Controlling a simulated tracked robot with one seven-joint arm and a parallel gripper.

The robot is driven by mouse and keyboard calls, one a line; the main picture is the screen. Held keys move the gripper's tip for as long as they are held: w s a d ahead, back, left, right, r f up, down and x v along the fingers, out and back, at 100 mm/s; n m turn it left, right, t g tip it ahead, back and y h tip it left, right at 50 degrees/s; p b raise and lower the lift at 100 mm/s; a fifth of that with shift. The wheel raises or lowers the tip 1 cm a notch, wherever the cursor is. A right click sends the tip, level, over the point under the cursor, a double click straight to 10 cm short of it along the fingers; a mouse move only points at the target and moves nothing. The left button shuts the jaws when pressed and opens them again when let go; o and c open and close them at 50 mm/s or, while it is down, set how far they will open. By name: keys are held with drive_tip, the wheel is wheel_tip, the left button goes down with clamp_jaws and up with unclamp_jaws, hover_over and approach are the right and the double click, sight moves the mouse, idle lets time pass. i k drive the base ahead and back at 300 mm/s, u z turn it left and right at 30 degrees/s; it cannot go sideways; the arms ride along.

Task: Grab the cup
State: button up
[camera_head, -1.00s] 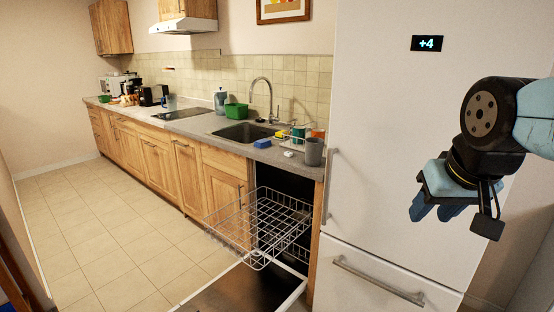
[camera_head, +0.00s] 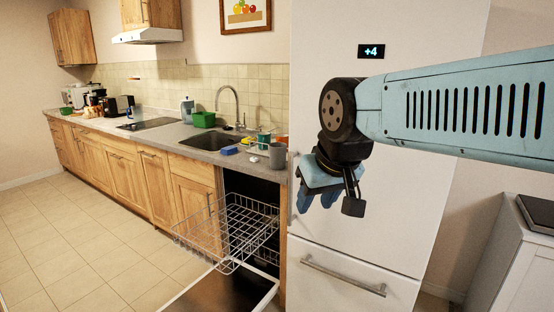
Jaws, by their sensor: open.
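A grey cup (camera_head: 277,155) stands upright on the right end of the counter, close beside the fridge, with what looks like a handle on its right side. My gripper (camera_head: 318,198) hangs in front of the fridge, to the right of the cup and lower in the picture. Its blue fingers point down and hold nothing that I can see. The gripper is apart from the cup.
The white fridge (camera_head: 380,190) stands right of the counter (camera_head: 200,155). Below the cup, the dishwasher is open with its wire rack (camera_head: 235,228) pulled out. A sink (camera_head: 210,140), a blue sponge (camera_head: 229,151) and a green container (camera_head: 204,119) are left of the cup.

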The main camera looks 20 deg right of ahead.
sight(278, 151)
drive_tip(key=u, duration=0.45)
drive_tip(key=i, duration=1)
drive_tip(key=z, duration=0.45)
